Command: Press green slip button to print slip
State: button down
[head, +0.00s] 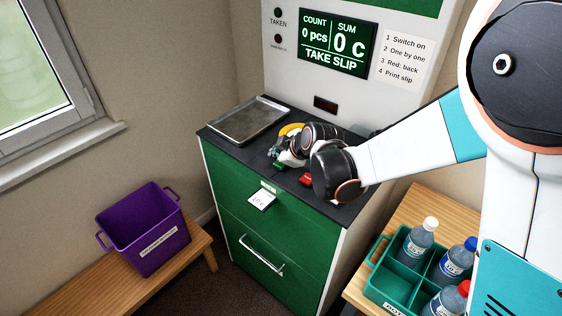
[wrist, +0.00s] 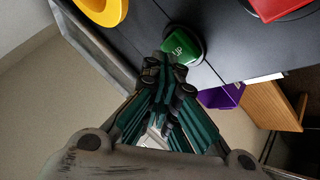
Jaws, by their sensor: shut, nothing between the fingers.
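The green slip button (wrist: 182,47) is at the tip of my gripper (wrist: 168,72) in the wrist view. My fingertips are shut and empty and cover part of its lettering; I cannot tell whether they touch it. In the head view the button (head: 279,166) shows small at the front of the dark countertop, with my gripper (head: 283,158) over it. A white paper slip (head: 262,200) sticks out of the green cabinet's front below the button. The screen (head: 335,43) reads count 0 pcs, sum 0 c, "TAKE SLIP".
A red button (head: 306,180) and a yellow ring-shaped part (head: 290,130) are close to my gripper. A metal tray (head: 248,119) lies on the countertop's left. A purple bin (head: 143,228) stands on a bench at left. A teal crate (head: 383,289) with bottles stands at right.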

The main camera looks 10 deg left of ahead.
aim_at(279, 164)
jog(key=shift+r, duration=0.5)
jog(key=shift+r+p, duration=1.75)
jog(key=shift+r, duration=0.7)
